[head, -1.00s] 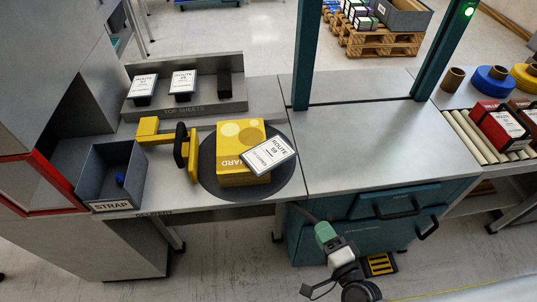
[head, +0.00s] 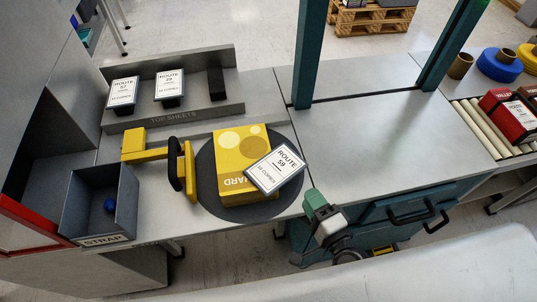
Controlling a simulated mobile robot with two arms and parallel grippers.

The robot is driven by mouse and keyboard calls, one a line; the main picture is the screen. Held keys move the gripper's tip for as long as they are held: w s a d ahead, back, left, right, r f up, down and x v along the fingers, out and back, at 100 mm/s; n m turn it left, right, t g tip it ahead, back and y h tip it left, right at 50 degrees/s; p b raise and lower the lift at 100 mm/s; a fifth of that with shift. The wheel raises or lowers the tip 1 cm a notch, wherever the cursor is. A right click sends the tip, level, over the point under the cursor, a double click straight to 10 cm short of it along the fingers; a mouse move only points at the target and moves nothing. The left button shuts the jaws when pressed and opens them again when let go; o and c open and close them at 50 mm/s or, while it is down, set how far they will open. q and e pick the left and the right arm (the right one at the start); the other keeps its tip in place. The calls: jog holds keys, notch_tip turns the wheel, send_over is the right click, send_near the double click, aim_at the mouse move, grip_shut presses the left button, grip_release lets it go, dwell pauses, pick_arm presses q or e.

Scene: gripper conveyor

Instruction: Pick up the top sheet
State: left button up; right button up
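A white top sheet marked ROUTE 59 (head: 275,168) lies askew over the right part of a yellow box (head: 237,150), its corner reaching past the box's edge. The box sits on a dark round turntable (head: 208,168) in the bench. Two more sheets, ROUTE 57 (head: 123,92) and one that seems to read ROUTE 58 (head: 170,84), stand in the TOP SHEETS rack (head: 170,118). My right gripper (head: 312,198) is at the bench's front edge, right of and nearer than the sheet, apart from it. Its fingers are too small to read. My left gripper is out of view.
A yellow tool with a black handle (head: 175,163) stands close left of the turntable. A grey STRAP bin (head: 80,205) is at the left front. The bench top right of the turntable is clear up to teal posts (head: 309,55); a roller conveyor (head: 480,128) lies beyond.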

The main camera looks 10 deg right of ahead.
aim_at(295, 176)
jog(key=x, duration=0.2)
jog(key=p+x, duration=0.1)
jog(key=x, duration=0.2)
jog(key=shift+r, duration=0.2)
jog(key=p+x, duration=0.1)
jog(key=x, duration=0.4)
jog(key=shift+a+r+p, duration=0.15)
jog(key=shift+p, duration=0.15)
jog(key=shift+w+a, duration=0.1)
jog(key=shift+w, duration=0.2)
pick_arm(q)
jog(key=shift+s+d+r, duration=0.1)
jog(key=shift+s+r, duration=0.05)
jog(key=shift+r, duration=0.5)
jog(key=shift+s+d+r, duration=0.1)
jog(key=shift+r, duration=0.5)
pick_arm(e)
jog(key=shift+s, duration=0.1)
jog(key=shift+c, duration=0.3)
grip_shut()
